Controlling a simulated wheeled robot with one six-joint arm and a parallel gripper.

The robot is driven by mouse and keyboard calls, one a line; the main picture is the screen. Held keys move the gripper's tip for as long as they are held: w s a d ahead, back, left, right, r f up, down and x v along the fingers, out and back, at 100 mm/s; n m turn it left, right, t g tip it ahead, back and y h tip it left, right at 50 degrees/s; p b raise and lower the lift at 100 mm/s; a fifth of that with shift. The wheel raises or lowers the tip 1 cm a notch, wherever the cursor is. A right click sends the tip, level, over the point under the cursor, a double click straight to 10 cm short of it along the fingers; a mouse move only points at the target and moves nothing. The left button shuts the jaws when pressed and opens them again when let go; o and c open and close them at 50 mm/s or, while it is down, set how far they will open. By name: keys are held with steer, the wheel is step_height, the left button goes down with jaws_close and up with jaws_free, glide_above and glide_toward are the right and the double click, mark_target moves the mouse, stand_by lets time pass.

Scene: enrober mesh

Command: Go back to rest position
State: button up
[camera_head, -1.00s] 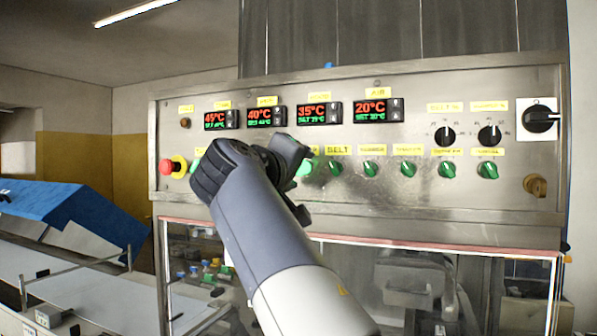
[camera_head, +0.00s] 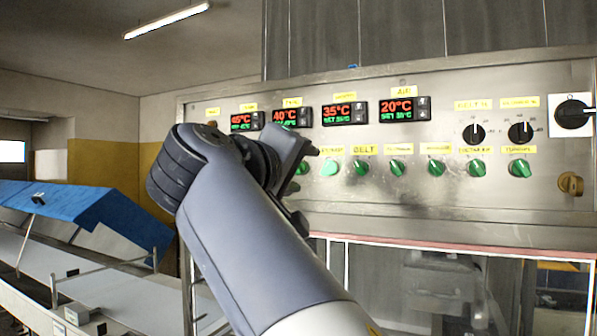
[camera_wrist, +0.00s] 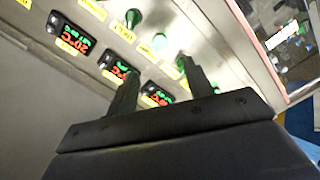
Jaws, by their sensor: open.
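My gripper (camera_wrist: 155,92) shows in the wrist view with its two dark fingers spread apart and nothing between them. In the head view my gripper (camera_head: 307,165) is at the end of my raised grey arm, in front of the left part of the control panel (camera_head: 400,190). The gripper looks clear of the panel, though the exact gap is hard to judge. My arm hides the panel's lower left part. The wrist view shows the panel (camera_wrist: 205,35) tilted, with displays and green knobs beyond the fingers.
Temperature displays (camera_head: 344,114), green knobs (camera_head: 397,167) and black dials (camera_head: 474,134) line the panel. A black rotary switch (camera_head: 572,114) is at its right end. A blue sloping cover (camera_head: 90,208) stands over a pale conveyor (camera_head: 120,290) at left.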

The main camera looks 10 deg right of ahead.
mark_target(326, 168)
steer(key=p+x, duration=0.2)
steer(key=x, duration=0.9)
steer(key=shift+s+a, duration=0.1)
steer(key=shift+s, duration=0.05)
